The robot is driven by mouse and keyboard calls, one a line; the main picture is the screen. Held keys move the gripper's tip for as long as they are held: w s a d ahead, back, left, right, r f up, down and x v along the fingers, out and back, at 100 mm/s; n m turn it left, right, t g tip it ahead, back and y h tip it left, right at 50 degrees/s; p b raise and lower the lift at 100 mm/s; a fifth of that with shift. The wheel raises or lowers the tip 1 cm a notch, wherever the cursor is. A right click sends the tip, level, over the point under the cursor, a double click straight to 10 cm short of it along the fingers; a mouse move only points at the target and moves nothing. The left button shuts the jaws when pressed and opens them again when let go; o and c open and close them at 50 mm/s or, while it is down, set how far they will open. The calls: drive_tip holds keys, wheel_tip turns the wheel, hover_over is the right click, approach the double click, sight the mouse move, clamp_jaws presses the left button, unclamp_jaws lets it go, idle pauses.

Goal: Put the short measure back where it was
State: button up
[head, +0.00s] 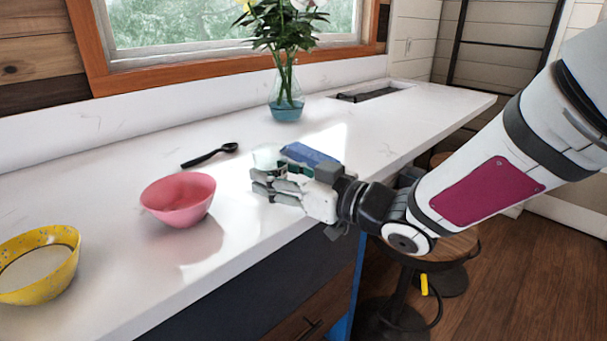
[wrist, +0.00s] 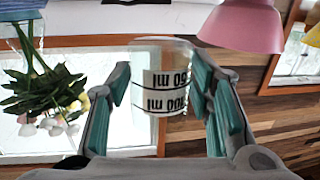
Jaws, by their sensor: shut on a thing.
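The short measure (wrist: 165,90) is a clear cup with a white label band reading 50 ml and 100 ml. It is between the finger pads of my gripper (wrist: 163,92), which is shut on it. The wrist picture is upside down, so the measure appears upright. In the head view the measure (head: 267,156) shows faintly at the fingertips of my gripper (head: 268,178), over the white counter (head: 110,165). I cannot tell whether its base touches the counter.
A blue object (head: 308,154) lies close behind my gripper. A black spoon (head: 210,155), a pink bowl (head: 180,200) and a yellow bowl (head: 42,262) are to the left. A flower vase (head: 286,100) stands behind. The counter to the right is mostly bare.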

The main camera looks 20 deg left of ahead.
drive_tip(key=w+a, duration=0.1)
drive_tip(key=w, duration=0.1)
drive_tip(key=w+a, duration=0.1)
drive_tip(key=w, duration=0.2)
drive_tip(key=shift+w+a+f, duration=0.3)
drive_tip(key=shift+a+f, duration=0.05)
drive_tip(key=shift+a, duration=0.05)
drive_tip(key=shift+f, duration=1.7)
drive_tip(key=shift+f+b, duration=0.2)
drive_tip(key=shift+b, duration=0.15)
drive_tip(key=o, duration=1.2)
drive_tip(key=shift+o, duration=0.2)
drive_tip(key=shift+r, duration=0.2)
drive_tip(key=shift+s+d, duration=0.1)
drive_tip(key=shift+d, duration=0.25)
drive_tip(key=v, duration=1.1)
drive_tip(key=shift+d+p, duration=0.15)
drive_tip(key=shift+p, duration=0.15)
